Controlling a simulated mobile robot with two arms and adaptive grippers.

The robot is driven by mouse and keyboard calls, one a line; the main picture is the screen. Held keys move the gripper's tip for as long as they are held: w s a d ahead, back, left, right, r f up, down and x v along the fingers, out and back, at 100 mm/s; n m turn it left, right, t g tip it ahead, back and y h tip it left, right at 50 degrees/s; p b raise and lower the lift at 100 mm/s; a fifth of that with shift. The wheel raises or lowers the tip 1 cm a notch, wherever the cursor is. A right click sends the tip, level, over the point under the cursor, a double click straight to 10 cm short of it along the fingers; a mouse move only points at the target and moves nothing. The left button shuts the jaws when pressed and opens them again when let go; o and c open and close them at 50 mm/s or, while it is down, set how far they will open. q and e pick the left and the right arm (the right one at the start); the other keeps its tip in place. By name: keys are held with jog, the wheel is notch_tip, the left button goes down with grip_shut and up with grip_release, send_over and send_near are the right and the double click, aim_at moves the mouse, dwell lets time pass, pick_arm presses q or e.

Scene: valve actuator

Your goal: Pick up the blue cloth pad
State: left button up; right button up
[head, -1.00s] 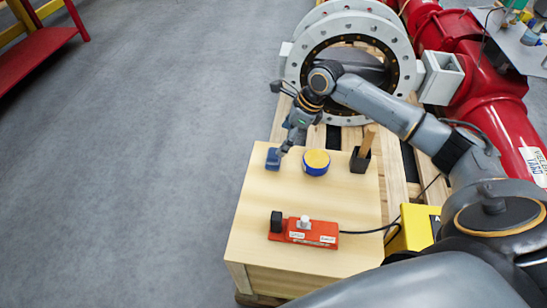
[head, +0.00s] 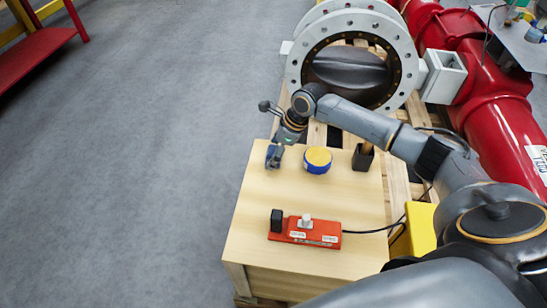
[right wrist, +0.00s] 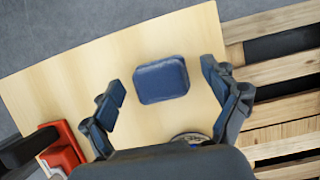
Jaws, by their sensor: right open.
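The blue cloth pad (right wrist: 161,81) lies on the wooden box top, between and ahead of the open fingers in the right wrist view. My right gripper (right wrist: 165,90) is open and empty, with one finger on each side of the pad and a gap to both. In the head view the right gripper (head: 274,160) is low over the far left corner of the box top and hides most of the pad. Whether the fingertips reach down to the pad's height is hard to tell. My left gripper is not in view.
On the wooden box top (head: 255,200) stand a round blue and yellow tin (head: 318,161), a dark holder (head: 362,158) and a red control box (head: 305,233) with a cable. A large flanged valve (head: 350,70) and red pipe stand behind. The box top's middle is clear.

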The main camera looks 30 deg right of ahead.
aim_at(273, 150)
jog(key=c, duration=1.2)
jog(key=shift+c, duration=0.2)
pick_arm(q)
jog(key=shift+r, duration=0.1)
pick_arm(e)
jog(key=shift+r, duration=0.25)
notch_tip(273, 150, up, 8)
jog(key=p, duration=0.2)
jog(key=shift+r+p, duration=0.25)
jog(key=shift+p, duration=0.15)
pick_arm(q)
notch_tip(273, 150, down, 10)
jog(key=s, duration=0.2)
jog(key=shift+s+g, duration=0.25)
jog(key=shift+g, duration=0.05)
pick_arm(e)
jog(key=shift+r, duration=0.5)
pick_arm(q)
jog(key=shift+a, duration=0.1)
